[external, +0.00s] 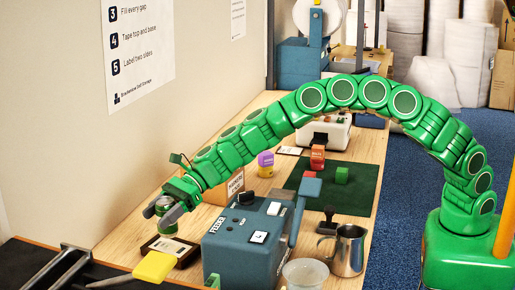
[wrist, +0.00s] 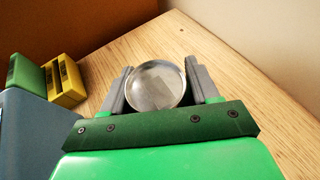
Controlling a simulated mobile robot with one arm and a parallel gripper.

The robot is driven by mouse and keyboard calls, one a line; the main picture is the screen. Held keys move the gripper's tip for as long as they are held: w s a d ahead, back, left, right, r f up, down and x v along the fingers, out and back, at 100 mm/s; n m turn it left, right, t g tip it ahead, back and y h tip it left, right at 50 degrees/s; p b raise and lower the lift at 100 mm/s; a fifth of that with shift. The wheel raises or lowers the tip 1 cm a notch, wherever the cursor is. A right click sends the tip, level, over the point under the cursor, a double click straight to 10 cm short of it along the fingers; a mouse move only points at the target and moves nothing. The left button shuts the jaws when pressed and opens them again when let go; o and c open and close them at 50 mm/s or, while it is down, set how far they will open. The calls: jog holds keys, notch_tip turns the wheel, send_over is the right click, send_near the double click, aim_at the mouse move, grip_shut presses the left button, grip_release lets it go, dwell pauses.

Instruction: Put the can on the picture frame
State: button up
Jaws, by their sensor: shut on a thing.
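My gripper (external: 166,211) is at the left of the bench, with its grey fingers shut on the can (external: 168,227). The can has a silver round end and a green side. In the wrist view its round end (wrist: 157,86) lies between the two fingertips (wrist: 159,88). The picture frame (external: 186,260), dark-edged with a pale inside, lies on the bench just below the can in the external view. The can covers part of its far edge. I cannot tell whether the can touches it. The frame does not show in the wrist view.
A blue-grey feeder machine (external: 235,245) stands close to the right of the frame. A yellow block (external: 153,266) is in front of it. A metal jug (external: 348,252) and a glass bowl (external: 305,274) stand further right. The wall (external: 60,120) is close behind.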

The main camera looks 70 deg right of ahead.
aim_at(159, 229)
jog(key=shift+f, duration=1.75)
jog(key=o, duration=1)
jog(key=shift+d+r, duration=0.1)
jog(key=shift+s+d+r, duration=0.25)
jog(key=shift+d+r, duration=0.05)
jog(key=shift+d, duration=0.2)
jog(key=v, duration=1)
jog(key=shift+s+d, duration=0.2)
jog(key=shift+d, duration=0.05)
jog(key=shift+r, duration=0.15)
